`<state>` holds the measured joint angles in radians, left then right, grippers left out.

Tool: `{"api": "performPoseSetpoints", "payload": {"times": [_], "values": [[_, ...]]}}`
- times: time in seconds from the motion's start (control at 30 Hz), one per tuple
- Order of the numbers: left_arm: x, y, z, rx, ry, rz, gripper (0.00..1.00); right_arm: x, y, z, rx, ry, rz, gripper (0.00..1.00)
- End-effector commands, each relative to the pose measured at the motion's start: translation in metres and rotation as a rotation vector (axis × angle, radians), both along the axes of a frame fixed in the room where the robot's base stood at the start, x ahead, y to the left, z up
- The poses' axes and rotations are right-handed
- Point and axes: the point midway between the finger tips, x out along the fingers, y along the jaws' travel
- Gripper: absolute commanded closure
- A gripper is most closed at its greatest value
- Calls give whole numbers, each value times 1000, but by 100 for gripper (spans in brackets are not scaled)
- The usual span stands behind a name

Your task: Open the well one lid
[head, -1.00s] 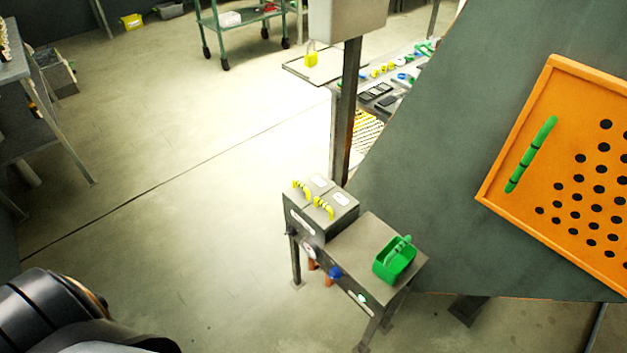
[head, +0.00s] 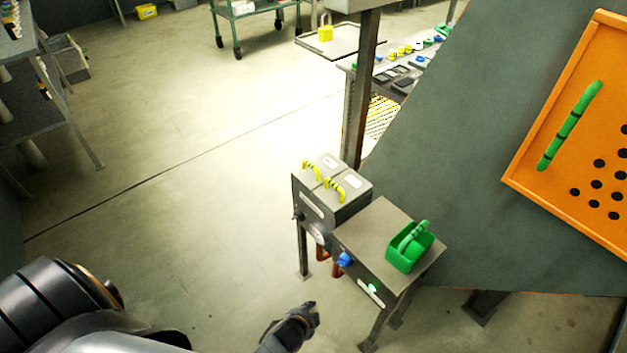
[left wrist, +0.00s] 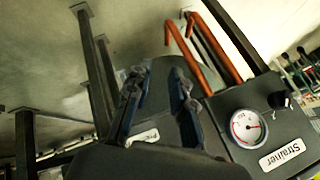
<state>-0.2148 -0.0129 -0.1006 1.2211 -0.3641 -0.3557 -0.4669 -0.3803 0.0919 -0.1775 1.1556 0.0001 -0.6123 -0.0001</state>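Two grey lids with yellow-and-black striped handles sit side by side on top of a grey box in the head view: a left lid (head: 312,168) and a right lid (head: 341,187). Both look shut. Their white labels are too small to read, so I cannot tell which is well one. My left gripper (head: 304,314) is low at the bottom centre of the head view, in front of the stand and well apart from the lids. In the left wrist view its two fingers (left wrist: 160,78) are spread with nothing between them. My right gripper is not in view.
A green bin (head: 408,252) stands on the stand's lower top. An orange perforated panel (head: 575,170) is at right.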

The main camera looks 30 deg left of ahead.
Motion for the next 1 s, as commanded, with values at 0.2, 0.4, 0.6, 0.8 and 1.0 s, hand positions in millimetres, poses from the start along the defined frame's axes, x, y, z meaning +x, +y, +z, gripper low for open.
{"api": "performPoseSetpoints", "payload": {"times": [0.2,0.4,0.6,0.8,1.0], "values": [[132,37,144,438,-370,-141,78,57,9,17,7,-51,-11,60],[153,75,249,744,-503,-121,78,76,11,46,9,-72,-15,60],[153,92,292,870,-536,-97,78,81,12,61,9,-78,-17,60],[175,101,292,875,-538,-97,78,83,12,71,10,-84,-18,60],[215,118,285,873,-538,-97,78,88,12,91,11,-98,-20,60]]}}
